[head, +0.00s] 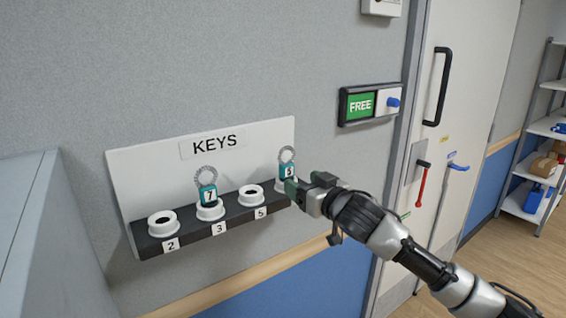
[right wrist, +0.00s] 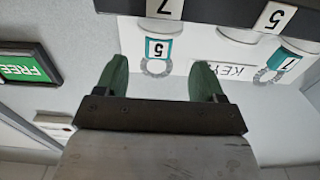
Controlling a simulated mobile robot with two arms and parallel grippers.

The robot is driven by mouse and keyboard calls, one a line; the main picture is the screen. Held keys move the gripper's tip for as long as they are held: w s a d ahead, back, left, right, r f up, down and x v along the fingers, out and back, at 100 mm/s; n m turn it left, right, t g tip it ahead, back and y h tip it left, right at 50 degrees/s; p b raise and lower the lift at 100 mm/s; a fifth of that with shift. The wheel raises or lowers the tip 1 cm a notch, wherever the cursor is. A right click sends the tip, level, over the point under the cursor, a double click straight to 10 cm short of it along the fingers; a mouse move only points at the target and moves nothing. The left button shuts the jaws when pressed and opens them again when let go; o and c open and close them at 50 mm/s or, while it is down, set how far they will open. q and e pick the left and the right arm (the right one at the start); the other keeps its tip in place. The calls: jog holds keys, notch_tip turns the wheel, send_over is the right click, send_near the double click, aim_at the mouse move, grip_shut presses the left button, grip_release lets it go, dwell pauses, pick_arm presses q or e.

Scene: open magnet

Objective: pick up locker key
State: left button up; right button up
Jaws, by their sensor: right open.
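A teal key tag with a metal ring, marked 5 (head: 289,171), sits at the right end of the key rack (head: 150,245). It also shows upside down in the right wrist view (right wrist: 158,49), by the label 7. A second teal tag, marked 7 (head: 208,194), sits on the peg labelled 3; it also shows in the right wrist view (right wrist: 285,62). My right gripper (head: 296,188) is open beside the tag marked 5. In the right wrist view its green fingers (right wrist: 165,72) stand either side of that tag, apart from it. My left gripper is not in view.
Pegs labelled 2 (head: 162,222) and 5 (head: 251,195) are empty. A white KEYS board (head: 135,172) backs the rack. A FREE sign (head: 361,106) is on the wall, left of a white door (head: 470,60). A grey cabinet (head: 50,230) stands at the left.

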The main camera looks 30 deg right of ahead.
aim_at(289, 172)
jog(key=shift+w+a, duration=0.1)
jog(key=shift+w, duration=0.9)
jog(key=w+p, duration=0.3)
jog(key=w, duration=0.1)
jog(key=shift+w+a+r, duration=0.1)
jog(key=shift+a+r, duration=0.15)
jog(key=shift+r, duration=0.15)
jog(key=shift+w+a+f, duration=0.1)
jog(key=shift+w+f, duration=0.15)
jog(key=shift+w, duration=0.25)
jog(key=shift+s, duration=0.1)
jog(key=c, duration=0.4)
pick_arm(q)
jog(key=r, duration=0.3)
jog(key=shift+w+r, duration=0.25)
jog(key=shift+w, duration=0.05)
pick_arm(e)
jog(key=c, duration=0.6)
